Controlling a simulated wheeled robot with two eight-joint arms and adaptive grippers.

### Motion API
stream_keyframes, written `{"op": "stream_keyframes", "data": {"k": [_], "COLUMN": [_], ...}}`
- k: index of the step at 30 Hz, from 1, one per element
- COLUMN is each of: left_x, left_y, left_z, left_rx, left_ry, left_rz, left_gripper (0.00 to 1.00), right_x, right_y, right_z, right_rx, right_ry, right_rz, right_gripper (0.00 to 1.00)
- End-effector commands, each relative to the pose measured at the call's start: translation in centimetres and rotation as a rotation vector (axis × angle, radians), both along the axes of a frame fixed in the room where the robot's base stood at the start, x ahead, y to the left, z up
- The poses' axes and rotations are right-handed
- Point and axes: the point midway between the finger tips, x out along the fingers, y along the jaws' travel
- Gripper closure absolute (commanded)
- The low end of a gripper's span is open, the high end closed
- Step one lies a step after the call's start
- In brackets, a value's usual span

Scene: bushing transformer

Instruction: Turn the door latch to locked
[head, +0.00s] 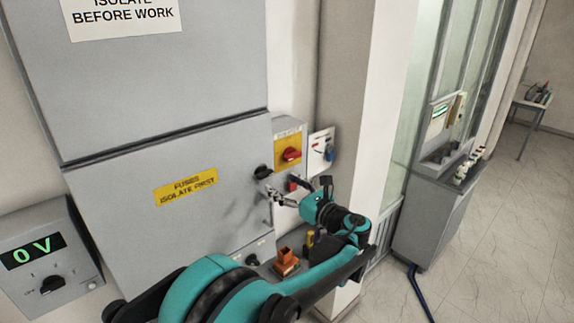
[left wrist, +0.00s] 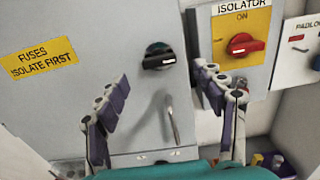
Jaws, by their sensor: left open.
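The door latch is a black knob (head: 263,171) on the right edge of the grey fuse door (head: 130,215). In the left wrist view the knob (left wrist: 158,57) has a pale mark, and its bar lies roughly level. My left gripper (head: 284,189) is open and empty in front of the door, just below and right of the knob in the head view. In the left wrist view its fingers (left wrist: 163,80) are spread to either side, with the knob between and beyond them, apart from both. My right gripper is not in view.
A red isolator switch (head: 289,155) on a yellow plate reading ON sits right of the latch. A padlock board (head: 321,150) hangs beyond it. A slim grey handle (left wrist: 172,120) shows below the knob. A meter (head: 45,255) reading 0 V stands at left.

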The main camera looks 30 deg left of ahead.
Motion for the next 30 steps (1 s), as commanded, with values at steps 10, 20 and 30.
{"op": "stream_keyframes", "data": {"k": [10, 20, 30], "left_x": [2.1, 2.6, 2.6], "left_y": [5.2, 6.3, 6.3], "left_z": [0.0, -0.1, -0.1], "left_rx": [-0.004, -0.005, -0.005], "left_ry": [-0.003, -0.003, -0.003], "left_rz": [0.001, -0.002, -0.002], "left_gripper": [0.31, 0.31, 0.81], "right_x": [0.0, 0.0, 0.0], "right_y": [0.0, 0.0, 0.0], "right_z": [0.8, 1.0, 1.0], "right_rx": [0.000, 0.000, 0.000], "right_ry": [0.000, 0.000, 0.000], "right_rz": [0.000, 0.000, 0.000], "right_gripper": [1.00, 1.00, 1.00]}}
